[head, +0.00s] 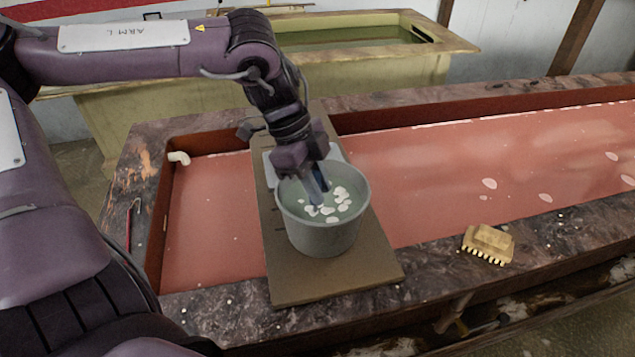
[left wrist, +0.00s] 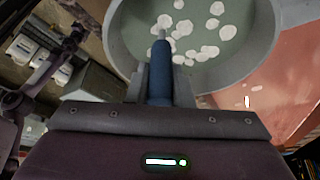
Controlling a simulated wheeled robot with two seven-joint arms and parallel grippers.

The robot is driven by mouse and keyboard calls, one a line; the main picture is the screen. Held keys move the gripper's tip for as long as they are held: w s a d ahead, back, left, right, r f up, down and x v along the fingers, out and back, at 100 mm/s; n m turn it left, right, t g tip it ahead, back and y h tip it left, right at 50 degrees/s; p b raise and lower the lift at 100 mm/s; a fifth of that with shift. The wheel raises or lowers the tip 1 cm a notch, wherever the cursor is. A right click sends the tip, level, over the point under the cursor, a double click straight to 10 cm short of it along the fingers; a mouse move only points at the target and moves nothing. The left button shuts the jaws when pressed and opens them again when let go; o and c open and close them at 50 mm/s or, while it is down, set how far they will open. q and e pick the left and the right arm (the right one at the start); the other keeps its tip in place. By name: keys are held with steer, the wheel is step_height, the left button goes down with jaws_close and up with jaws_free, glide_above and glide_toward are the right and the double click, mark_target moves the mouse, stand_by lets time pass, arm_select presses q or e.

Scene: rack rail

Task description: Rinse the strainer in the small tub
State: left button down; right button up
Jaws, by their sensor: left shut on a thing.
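The small tub (head: 322,240) is a round grey bucket of greenish water with white foam patches. It stands on a plank in the middle of the head view; its rim also shows at the top of the left wrist view (left wrist: 262,62). My left gripper (head: 313,178) is over the tub, pointing down, shut on the blue handle of the strainer (left wrist: 160,72). The handle goes down into the tub, ending in a thin grey part. The strainer's head is not visible, and I cannot tell how deep it is. My right gripper is out of view.
The brown plank (head: 310,287) lies across a long trough of reddish liquid (head: 440,170). A red hooked tool (head: 129,227) is on the left rim. A yellow tank (head: 385,72) of green water stands behind.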

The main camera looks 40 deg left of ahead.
arm_select(q)
steer(key=shift+r, duration=0.1)
steer(key=shift+r+p, duration=3.2)
steer(key=shift+r, duration=1)
steer(key=shift+s+d, duration=0.1)
steer(key=shift+d, duration=0.05)
steer(key=s+d+b, duration=1.3)
steer(key=s+d, duration=0.4)
steer(key=d, duration=0.3)
steer(key=shift+s, duration=0.2)
